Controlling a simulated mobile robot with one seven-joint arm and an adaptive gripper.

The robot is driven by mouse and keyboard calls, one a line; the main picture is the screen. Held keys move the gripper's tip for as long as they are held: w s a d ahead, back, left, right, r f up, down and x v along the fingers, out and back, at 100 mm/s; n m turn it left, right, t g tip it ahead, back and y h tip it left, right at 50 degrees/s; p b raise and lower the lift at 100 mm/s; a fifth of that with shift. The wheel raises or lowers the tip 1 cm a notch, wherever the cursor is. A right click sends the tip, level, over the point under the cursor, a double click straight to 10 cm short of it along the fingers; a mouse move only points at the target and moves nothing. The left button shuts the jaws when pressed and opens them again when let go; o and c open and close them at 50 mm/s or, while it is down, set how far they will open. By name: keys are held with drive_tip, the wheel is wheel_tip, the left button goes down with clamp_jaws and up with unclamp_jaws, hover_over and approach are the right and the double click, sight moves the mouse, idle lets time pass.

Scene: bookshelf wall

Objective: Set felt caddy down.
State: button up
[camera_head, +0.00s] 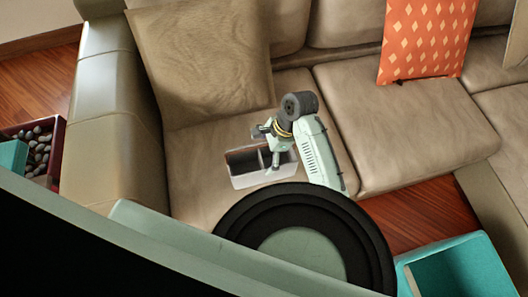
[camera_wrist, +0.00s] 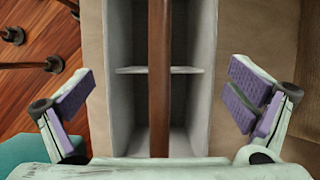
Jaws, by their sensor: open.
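The felt caddy (camera_head: 262,178) is a light grey open box with compartments, upright on the beige sofa's left seat in the head view. In the wrist view the caddy (camera_wrist: 122,40) lies below my gripper, with a brown handle bar (camera_wrist: 159,60) running along its middle and a thin cross divider. My gripper (camera_head: 272,150) is over the caddy in the head view. In the wrist view its purple-padded fingers (camera_wrist: 160,95) are spread wide, one on each side of the handle, touching neither it nor the caddy walls. Part of the caddy is hidden behind my gripper.
The sofa seat (camera_head: 190,195) is bare around the caddy. A beige cushion (camera_head: 200,65) leans behind it, and an orange patterned cushion (camera_head: 428,35) stands farther right. A teal box (camera_head: 460,270) is at the lower right. A dark red tray of dark round things (camera_head: 40,145) is at far left.

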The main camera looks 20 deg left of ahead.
drive_tip(key=v, duration=1.2)
drive_tip(key=shift+a+r, duration=0.1)
drive_tip(key=shift+r, duration=0.05)
